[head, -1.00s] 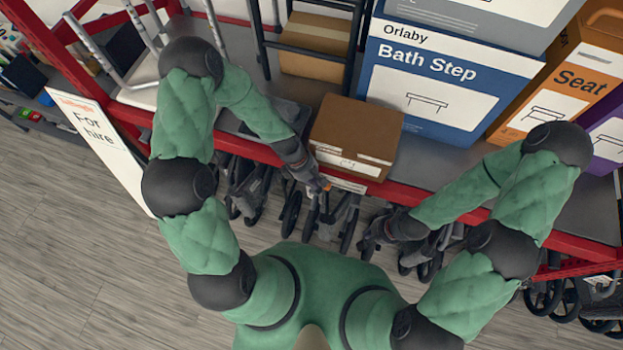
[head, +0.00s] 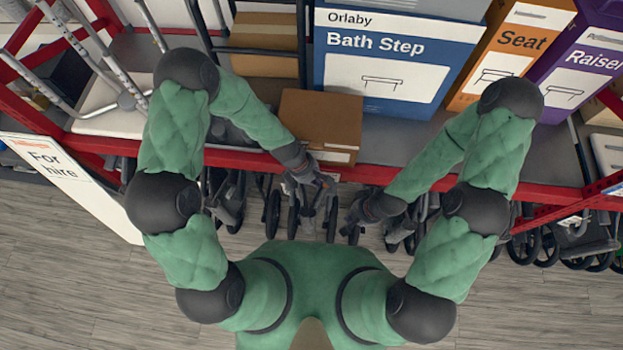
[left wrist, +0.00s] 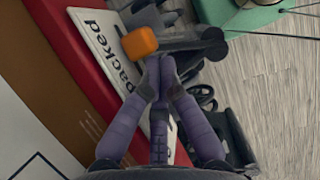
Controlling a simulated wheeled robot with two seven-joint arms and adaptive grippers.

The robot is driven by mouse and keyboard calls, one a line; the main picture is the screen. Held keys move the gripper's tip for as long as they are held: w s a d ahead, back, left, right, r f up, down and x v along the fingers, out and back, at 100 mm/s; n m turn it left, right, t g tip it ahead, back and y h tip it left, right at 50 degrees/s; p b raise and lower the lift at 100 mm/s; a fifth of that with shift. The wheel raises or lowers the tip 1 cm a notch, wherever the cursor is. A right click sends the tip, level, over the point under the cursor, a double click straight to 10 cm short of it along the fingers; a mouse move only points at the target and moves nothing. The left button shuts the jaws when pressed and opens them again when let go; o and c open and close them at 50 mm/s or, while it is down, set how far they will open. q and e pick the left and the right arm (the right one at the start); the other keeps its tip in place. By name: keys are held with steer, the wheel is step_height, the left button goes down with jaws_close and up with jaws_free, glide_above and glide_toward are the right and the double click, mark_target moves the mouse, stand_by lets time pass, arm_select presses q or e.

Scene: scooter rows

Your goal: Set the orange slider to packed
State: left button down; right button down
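The orange slider (left wrist: 140,42) is a small rounded block in the left wrist view. It stands out beside the printed word "packed" on a white label (left wrist: 98,38) along the red shelf edge. I cannot tell its exact setting. My left gripper (left wrist: 159,68) has its fingertips together, just below the slider in that view, with nothing seen between them. In the head view my left gripper (head: 324,184) is at the red shelf edge, below a cardboard box, and the slider cannot be made out. My right gripper (head: 354,217) hangs lower right, too small and dark to read.
The cardboard box (head: 319,118) stands on the shelf above my left gripper. A blue Bath Step box (head: 392,62), an orange Seat box (head: 508,45) and a purple Raiser box (head: 575,70) stand behind. Folded wheeled frames fill the space under the red shelf edge (head: 375,172).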

arm_select(q)
steer(key=v, duration=1.2)
stand_by(0.6)
